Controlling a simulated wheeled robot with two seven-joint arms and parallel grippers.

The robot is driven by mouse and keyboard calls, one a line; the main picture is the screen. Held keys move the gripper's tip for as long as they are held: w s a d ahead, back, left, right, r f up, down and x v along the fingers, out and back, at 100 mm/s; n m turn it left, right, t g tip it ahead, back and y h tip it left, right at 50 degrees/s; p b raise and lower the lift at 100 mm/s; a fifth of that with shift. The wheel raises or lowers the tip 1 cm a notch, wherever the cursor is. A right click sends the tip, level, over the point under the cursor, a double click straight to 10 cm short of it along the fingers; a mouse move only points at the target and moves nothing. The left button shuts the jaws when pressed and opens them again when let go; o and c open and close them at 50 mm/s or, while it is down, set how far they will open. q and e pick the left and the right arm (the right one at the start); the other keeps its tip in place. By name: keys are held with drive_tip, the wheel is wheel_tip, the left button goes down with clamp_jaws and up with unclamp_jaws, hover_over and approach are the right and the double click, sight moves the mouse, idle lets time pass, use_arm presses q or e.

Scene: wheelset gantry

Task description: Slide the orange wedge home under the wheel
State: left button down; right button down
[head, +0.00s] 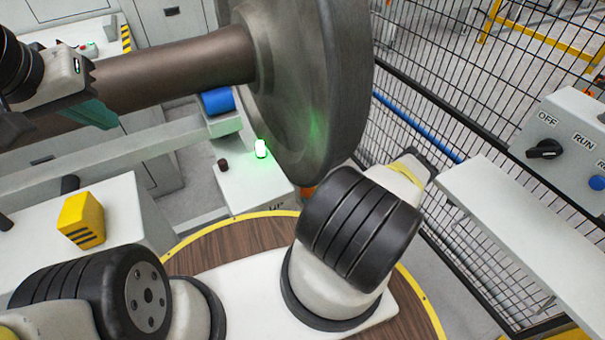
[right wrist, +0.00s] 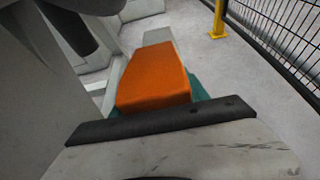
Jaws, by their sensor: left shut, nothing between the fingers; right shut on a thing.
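The orange wedge (right wrist: 155,80) fills the middle of the right wrist view, with a teal finger of my right gripper (right wrist: 198,90) showing along its right side. My right gripper is shut on the wedge. In the head view only a sliver of orange (head: 307,193) shows under the wheel's lower edge, behind my right arm. The large grey wheel (head: 335,85) stands upright at top centre on its brown axle (head: 170,72). Whether the wedge touches the wheel is hidden. My left gripper (head: 95,113) is shut and empty, in front of the axle at the left.
A white box with a green-lit button (head: 261,148) stands left of the wheel's bottom. A yellow block (head: 82,220) sits on a pale surface at left. A black mesh fence (head: 470,110) and a control panel (head: 575,150) are at right. Pale floor (right wrist: 215,65) lies beyond the wedge.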

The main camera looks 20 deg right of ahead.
drive_tip(key=shift+w+a, duration=0.15)
drive_tip(key=shift+w, duration=1.15)
drive_tip(key=shift+w+a, duration=0.2)
drive_tip(key=shift+w, duration=1.05)
drive_tip(key=shift+w+a, duration=0.15)
drive_tip(key=shift+w, duration=1.15)
drive_tip(key=shift+c, duration=2.4)
unclamp_jaws()
drive_tip(key=shift+f, duration=0.1)
drive_tip(key=shift+s, duration=0.1)
drive_tip(key=v, duration=0.7)
drive_tip(key=shift+s, duration=0.35)
